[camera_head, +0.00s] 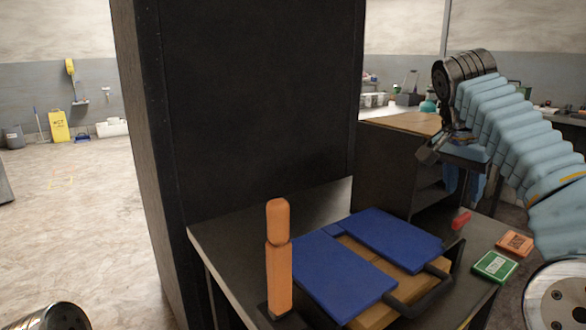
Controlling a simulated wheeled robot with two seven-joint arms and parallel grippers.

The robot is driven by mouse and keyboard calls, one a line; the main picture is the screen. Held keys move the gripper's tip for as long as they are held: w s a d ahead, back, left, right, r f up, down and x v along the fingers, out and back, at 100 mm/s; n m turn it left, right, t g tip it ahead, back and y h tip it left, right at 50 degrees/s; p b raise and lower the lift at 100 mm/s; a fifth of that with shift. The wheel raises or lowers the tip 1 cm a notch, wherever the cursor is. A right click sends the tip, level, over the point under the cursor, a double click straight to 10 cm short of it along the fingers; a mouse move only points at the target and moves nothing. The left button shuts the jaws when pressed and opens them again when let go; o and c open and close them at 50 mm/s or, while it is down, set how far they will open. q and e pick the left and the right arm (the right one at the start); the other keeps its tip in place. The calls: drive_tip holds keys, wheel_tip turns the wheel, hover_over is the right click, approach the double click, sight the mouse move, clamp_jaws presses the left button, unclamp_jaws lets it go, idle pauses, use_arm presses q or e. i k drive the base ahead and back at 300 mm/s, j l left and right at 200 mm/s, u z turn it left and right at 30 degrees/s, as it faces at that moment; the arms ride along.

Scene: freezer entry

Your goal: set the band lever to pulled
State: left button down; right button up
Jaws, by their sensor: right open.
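An orange upright lever (279,262), which I take to be the band lever, stands on a small dark base at the front left of the dark table (225,241). It looks close to vertical, with a rounded upper part above a straight lower part. My right gripper (428,153) is open and empty, up and to the right of the lever and well apart from it. My right arm, in a pale blue sleeve, comes in from the right. My left gripper is not visible; only a rounded grey part of my own body shows at the bottom left.
Blue panels (385,240) lie on a wooden board with dark handles, just right of the lever. Green (494,266) and orange (515,243) packets and a red item (461,220) lie farther right. A tall dark cabinet (255,100) stands behind. Open floor lies left.

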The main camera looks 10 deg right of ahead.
sight(280, 247)
drive_tip(key=k, duration=1.5)
